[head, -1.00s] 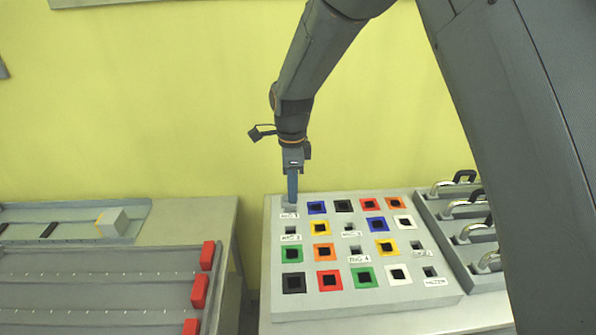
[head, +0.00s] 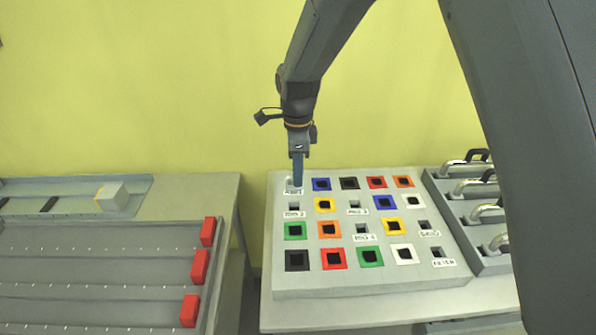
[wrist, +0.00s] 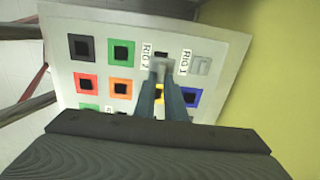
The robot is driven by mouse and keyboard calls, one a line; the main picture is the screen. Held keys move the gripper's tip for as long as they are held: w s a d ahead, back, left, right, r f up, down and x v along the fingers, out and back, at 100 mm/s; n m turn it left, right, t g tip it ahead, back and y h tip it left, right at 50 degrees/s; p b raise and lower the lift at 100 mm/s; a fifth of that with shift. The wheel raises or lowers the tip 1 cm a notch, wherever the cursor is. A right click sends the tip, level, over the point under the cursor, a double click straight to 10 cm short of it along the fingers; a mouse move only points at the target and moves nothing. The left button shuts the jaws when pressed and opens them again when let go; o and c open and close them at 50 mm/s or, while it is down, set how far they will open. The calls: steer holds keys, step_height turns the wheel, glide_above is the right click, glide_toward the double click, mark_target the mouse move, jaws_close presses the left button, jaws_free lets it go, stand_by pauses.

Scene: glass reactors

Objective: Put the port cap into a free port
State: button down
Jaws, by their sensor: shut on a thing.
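My gripper (head: 297,182) is at the back left corner of the grey port panel (head: 340,283), pointing down. Its fingers also show in the wrist view (wrist: 160,92), shut on a small grey piece, the port cap (wrist: 158,69). In the wrist view the cap is in front of the RIG 2 port (wrist: 162,55), which shows a dark opening. The port by the RIG 1 label (wrist: 201,66) shows a light grey square surface. I cannot tell if the held cap touches the panel. The fingers hide part of it.
Colored square ports fill the panel, along with small grey labelled ports such as RIG 3 (head: 354,204) and RIG 4 (head: 361,229). A rack with metal handles (head: 465,186) stands at the right. A grey table (head: 185,205) with red blocks (head: 201,267) is at the left.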

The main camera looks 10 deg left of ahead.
steer(key=shift+f+b, duration=1)
steer(key=shift+f, duration=0.5)
steer(key=shift+f+b, duration=0.7)
steer(key=shift+f, duration=1.55)
steer(key=shift+f, duration=0.3)
steer(key=c, duration=1.7)
jaws_free()
steer(key=shift+c, duration=0.2)
step_height(320, 180, up, 8)
steer(key=shift+f+b, duration=0.1)
steer(key=shift+b, duration=0.75)
